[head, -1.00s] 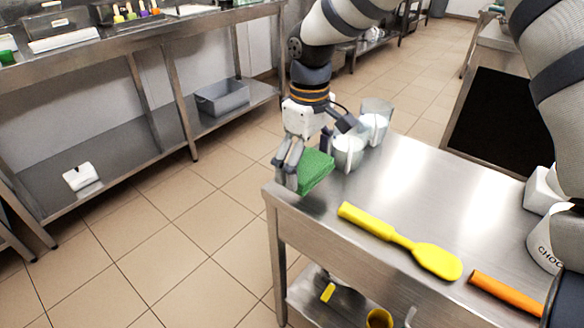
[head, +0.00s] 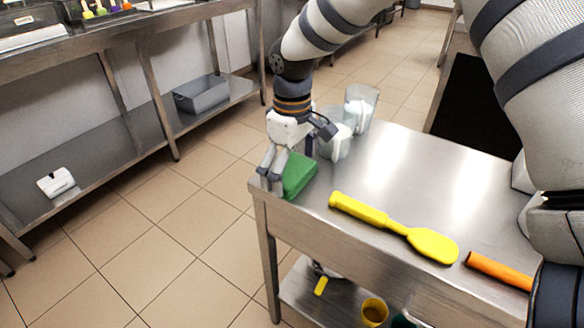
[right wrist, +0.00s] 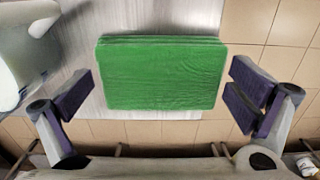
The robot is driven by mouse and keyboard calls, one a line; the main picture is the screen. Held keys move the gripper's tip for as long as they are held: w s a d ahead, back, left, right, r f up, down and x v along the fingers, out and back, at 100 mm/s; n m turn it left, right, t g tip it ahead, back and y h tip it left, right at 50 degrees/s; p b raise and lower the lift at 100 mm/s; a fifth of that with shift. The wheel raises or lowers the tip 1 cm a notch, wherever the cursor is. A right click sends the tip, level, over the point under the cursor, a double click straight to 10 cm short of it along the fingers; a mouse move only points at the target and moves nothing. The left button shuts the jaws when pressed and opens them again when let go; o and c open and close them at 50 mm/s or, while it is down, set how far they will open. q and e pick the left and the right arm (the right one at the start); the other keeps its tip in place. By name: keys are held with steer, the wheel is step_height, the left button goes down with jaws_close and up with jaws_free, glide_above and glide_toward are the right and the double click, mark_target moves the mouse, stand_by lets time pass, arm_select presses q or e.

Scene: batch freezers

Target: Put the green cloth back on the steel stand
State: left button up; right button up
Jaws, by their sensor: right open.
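The green cloth (head: 299,176) is a thick folded block at the near left corner of the steel stand (head: 385,165). It looks to be lying on the stand's top, close to the edge. My right gripper (head: 270,182) is at the cloth, pointing down. In the right wrist view the cloth (right wrist: 162,75) lies between the spread fingers of the open gripper (right wrist: 165,97), with a gap on each side. The cloth's underside is hidden. My left gripper is not in view.
Clear cups (head: 338,138) with white contents stand just behind the cloth. A yellow spatula (head: 395,228) and an orange-handled tool (head: 498,271) lie along the stand's front. A yellow cup (head: 374,312) is on the lower shelf. The stand's middle is bare.

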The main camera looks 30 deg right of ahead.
mark_target(292, 170)
step_height(292, 170, up, 12)
steer(key=shift+r+p, duration=0.15)
steer(key=shift+p, duration=0.2)
